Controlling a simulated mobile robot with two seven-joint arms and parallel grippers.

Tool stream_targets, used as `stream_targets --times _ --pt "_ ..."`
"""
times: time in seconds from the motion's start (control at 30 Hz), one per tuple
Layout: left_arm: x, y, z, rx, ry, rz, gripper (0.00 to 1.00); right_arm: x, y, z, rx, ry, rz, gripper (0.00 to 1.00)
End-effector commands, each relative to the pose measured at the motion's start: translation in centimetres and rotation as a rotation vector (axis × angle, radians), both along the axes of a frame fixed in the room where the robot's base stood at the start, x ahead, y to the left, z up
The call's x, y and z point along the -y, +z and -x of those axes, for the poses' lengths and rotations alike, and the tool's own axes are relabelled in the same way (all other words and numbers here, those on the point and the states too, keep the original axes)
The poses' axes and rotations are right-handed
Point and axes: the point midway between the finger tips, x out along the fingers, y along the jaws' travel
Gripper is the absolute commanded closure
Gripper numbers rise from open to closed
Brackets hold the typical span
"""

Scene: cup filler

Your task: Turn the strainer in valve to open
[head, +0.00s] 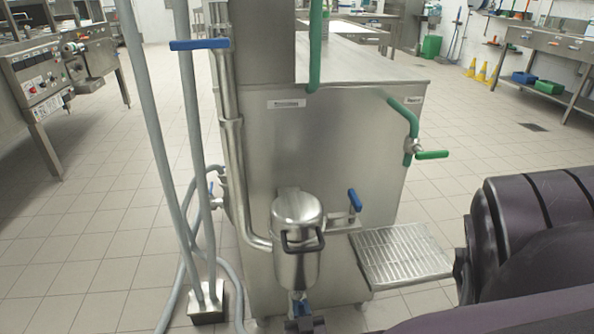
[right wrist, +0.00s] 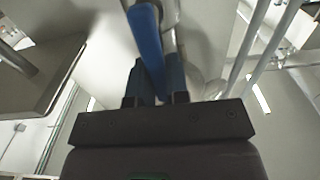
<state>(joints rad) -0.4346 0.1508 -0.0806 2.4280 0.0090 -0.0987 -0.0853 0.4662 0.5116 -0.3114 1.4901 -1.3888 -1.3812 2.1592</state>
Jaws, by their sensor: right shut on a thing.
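The strainer (head: 297,235) is an upright steel pot with a dark handle, fixed to the front of a large steel machine (head: 330,135). A blue-handled valve (head: 355,200) sits on the pipe to its right. Another blue valve handle (head: 301,306) shows low under the strainer, partly hidden. My right gripper (head: 304,320) is at the bottom edge, just below the strainer. In the right wrist view my right gripper (right wrist: 158,82) is shut on a long blue handle (right wrist: 147,42), with one dark finger on each side. My left gripper is out of view.
A blue lever (head: 200,44) sits on the upright pipe. Grey hoses (head: 160,130) run down to a floor box (head: 208,308) at left. A green-handled valve (head: 430,155) and a slatted tray (head: 400,253) are at right. The tiled floor is open at left.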

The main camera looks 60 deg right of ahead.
Motion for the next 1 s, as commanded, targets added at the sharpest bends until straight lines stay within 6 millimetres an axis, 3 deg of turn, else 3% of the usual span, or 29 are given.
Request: stream_targets --times 0.33,0.37,0.5,1.0 --pt "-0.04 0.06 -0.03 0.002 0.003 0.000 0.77 -0.04 -0.08 0.14 0.003 -0.002 -0.005 1.00" --pt "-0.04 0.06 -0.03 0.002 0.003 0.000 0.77 -0.04 -0.08 0.16 0.003 -0.002 -0.005 0.81" --pt "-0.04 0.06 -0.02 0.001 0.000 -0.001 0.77 -0.04 -0.08 0.13 0.003 -0.002 -0.005 0.60" --pt "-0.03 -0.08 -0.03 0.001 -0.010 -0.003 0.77 -0.07 -0.11 -0.29 0.001 0.000 -0.003 0.58"
